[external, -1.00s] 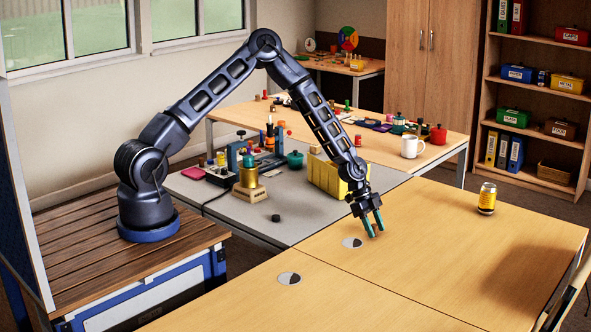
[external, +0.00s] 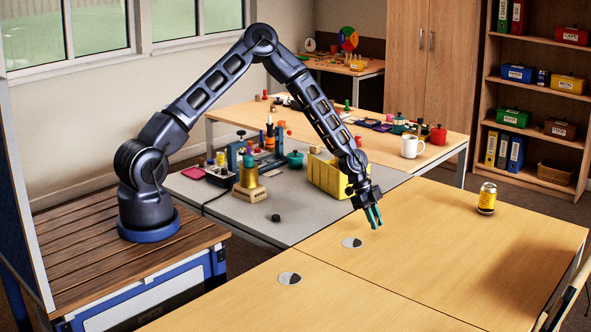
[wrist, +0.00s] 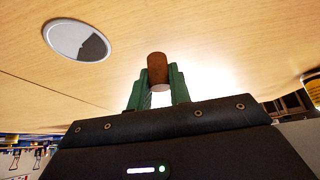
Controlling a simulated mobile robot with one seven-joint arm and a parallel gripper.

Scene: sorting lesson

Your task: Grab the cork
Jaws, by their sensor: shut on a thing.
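The cork (wrist: 158,70) is a small brown cylinder in the wrist view. It sits between the two green fingers of my gripper (wrist: 159,88), which are shut on it. In the external view my gripper (external: 374,217) is over the light wood table (external: 450,255), near its back left part. The cork cannot be made out there. Whether it touches the table is hard to tell.
A round grey cable cover (external: 352,242) lies just below my gripper, and another (external: 289,279) nearer the front. A yellow can (external: 487,198) stands at the right. A yellow crate (external: 325,177) is on the grey table behind. The wood table's middle is clear.

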